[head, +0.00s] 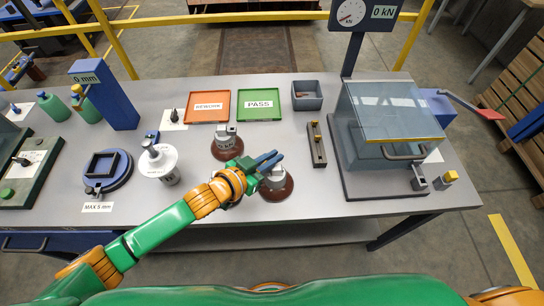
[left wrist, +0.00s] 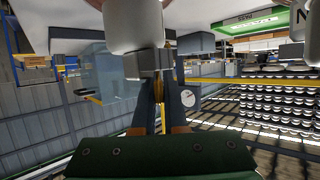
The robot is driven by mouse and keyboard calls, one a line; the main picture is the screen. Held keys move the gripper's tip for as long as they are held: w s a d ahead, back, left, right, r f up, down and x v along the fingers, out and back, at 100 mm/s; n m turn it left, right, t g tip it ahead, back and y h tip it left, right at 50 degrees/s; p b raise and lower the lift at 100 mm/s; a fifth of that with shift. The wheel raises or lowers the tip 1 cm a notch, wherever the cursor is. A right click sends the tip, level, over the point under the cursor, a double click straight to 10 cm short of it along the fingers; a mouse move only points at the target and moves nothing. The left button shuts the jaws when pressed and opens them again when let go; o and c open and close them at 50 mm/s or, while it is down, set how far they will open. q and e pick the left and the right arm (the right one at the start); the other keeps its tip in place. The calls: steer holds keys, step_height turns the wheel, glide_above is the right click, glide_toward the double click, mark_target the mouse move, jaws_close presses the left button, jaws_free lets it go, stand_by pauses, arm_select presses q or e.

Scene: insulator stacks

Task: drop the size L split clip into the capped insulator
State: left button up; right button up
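My left gripper (head: 268,162) reaches in from the left over a brown insulator with a grey metal cap (head: 277,188). Its dark fingers lie close together at the cap and hide part of it. In the left wrist view the fingers (left wrist: 153,105) meet a small grey block just at the rounded pale cap (left wrist: 140,22). I cannot tell whether that block is part of the cap or something held. No split clip can be made out for certain. A second brown insulator with a grey cap marked kN (head: 226,143) stands behind to the left. My right gripper is out of view.
A white insulator (head: 158,161) and a blue round fixture (head: 107,171) stand left. Orange REWORK (head: 209,107) and green PASS (head: 261,104) trays, a grey bin (head: 306,95) and a slotted block (head: 317,145) lie behind. A clear-covered test box (head: 392,120) stands right.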

arm_select(q)
steer(key=o, duration=0.3)
steer(key=shift+f, duration=0.15)
steer(key=shift+s+f, duration=0.1)
steer(key=v, duration=0.7)
steer(key=shift+r, duration=0.25)
